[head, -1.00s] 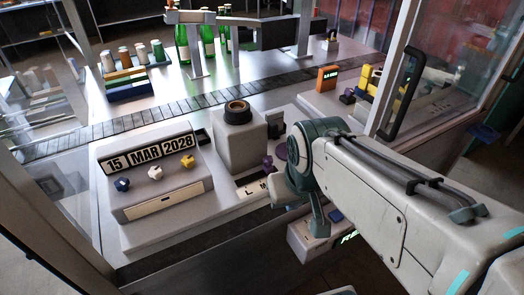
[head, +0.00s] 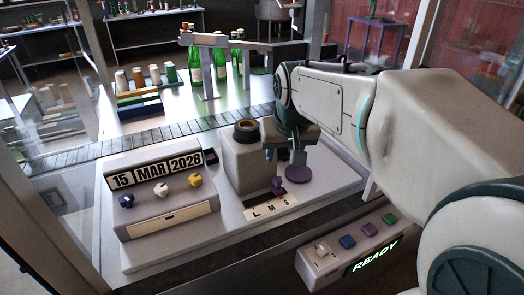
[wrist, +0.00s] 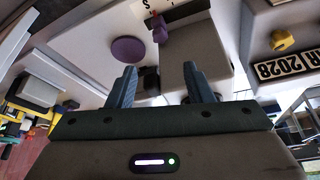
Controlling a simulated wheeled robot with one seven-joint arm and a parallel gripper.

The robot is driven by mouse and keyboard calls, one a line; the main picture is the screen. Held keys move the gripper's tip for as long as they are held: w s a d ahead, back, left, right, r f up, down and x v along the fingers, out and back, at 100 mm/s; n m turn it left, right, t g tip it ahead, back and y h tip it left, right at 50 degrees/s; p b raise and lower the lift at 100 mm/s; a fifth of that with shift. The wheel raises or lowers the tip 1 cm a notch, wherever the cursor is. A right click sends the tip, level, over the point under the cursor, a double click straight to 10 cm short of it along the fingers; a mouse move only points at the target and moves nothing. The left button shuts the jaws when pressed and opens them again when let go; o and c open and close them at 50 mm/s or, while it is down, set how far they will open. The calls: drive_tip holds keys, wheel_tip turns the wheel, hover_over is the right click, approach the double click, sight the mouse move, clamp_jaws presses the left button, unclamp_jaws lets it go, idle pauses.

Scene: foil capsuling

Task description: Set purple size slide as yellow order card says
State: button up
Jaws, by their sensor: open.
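The purple size slide knob (head: 277,186) stands behind a pale strip lettered L, M, S (head: 270,207). It looks near M or S; I cannot tell which exactly. In the wrist view the knob (wrist: 161,32) is beyond my fingertips, near the top. A flat purple disc (head: 298,173) lies right of it and also shows in the wrist view (wrist: 128,49). My gripper (head: 284,152) is open and empty, pointing down above and behind the knob, beside the grey block. In the wrist view both fingers of my gripper (wrist: 160,80) are apart. I cannot identify the yellow order card.
The grey block with a round dark-rimmed top (head: 247,130) stands close left of my gripper. A date unit (head: 160,195) reading 15 MAR 2028 has blue, white and yellow knobs. A button box (head: 350,240) lit READY is front right. Green bottles (head: 220,70) stand behind the conveyor.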

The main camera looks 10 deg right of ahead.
sight(277, 179)
drive_tip(key=x, duration=1.2)
drive_tip(key=shift+f+p, duration=0.25)
drive_tip(key=shift+p, duration=0.05)
clamp_jaws()
drive_tip(key=shift+a, duration=0.1)
